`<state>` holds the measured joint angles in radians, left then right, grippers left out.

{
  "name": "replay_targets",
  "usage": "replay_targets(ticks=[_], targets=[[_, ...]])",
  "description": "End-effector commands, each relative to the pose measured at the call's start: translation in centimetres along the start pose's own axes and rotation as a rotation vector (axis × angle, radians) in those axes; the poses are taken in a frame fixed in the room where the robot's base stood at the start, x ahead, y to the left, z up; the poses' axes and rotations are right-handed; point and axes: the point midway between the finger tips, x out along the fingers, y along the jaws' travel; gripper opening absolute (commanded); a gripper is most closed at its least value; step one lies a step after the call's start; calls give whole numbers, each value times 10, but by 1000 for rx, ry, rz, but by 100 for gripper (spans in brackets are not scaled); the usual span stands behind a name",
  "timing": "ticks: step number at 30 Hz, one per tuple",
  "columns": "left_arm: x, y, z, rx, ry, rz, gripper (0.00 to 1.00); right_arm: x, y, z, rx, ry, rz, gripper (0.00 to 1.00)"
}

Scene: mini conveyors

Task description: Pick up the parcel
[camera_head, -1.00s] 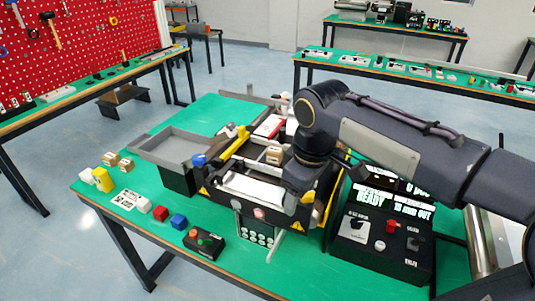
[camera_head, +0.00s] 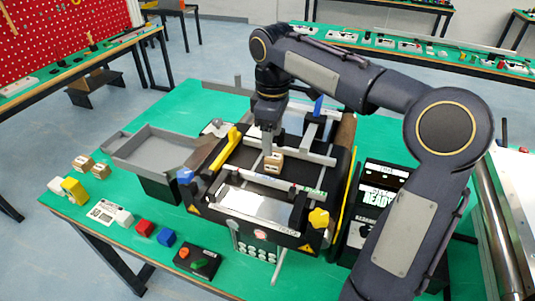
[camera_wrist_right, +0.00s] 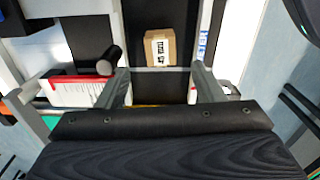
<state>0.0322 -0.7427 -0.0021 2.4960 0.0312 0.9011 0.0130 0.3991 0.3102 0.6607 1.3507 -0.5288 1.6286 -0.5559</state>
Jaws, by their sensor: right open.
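A small brown cardboard parcel (camera_head: 273,163) with a white printed label sits on the conveyor machine (camera_head: 225,190), near its middle. My right gripper (camera_head: 269,147) points down just above and behind it, with its fingers partly hidden by the wrist. In the right wrist view the parcel (camera_wrist_right: 159,48) lies on a dark belt, centred beyond the open fingers (camera_wrist_right: 162,80). One finger is on each side with nothing between them, and the parcel looks apart from both. My left gripper does not show.
Two more brown boxes (camera_head: 83,162) lie at the table's left edge, beside a yellow block (camera_head: 74,190). A grey tray (camera_head: 150,150) adjoins the machine on the left. A black control console (camera_head: 378,195) stands to its right. Rails and a yellow bar (camera_head: 225,148) rise near the parcel.

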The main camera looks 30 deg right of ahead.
Motion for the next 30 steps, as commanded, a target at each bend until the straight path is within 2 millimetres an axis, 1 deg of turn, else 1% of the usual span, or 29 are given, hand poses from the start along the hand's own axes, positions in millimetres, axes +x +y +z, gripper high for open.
replay_targets(ticks=[1,5,10,13,16,23,30], targets=[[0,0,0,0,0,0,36,7,0,1,1,-3,-2,62],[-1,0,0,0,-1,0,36,21,0,0,0,-2,-3,62],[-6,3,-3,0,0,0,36,46,1,-4,0,-2,-4,62],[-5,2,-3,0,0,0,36,59,0,-3,2,-1,-3,62],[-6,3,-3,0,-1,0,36,66,1,-4,2,0,-1,62],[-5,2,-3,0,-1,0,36,66,1,-4,1,1,0,62],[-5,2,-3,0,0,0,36,66,1,-4,1,1,0,30]])
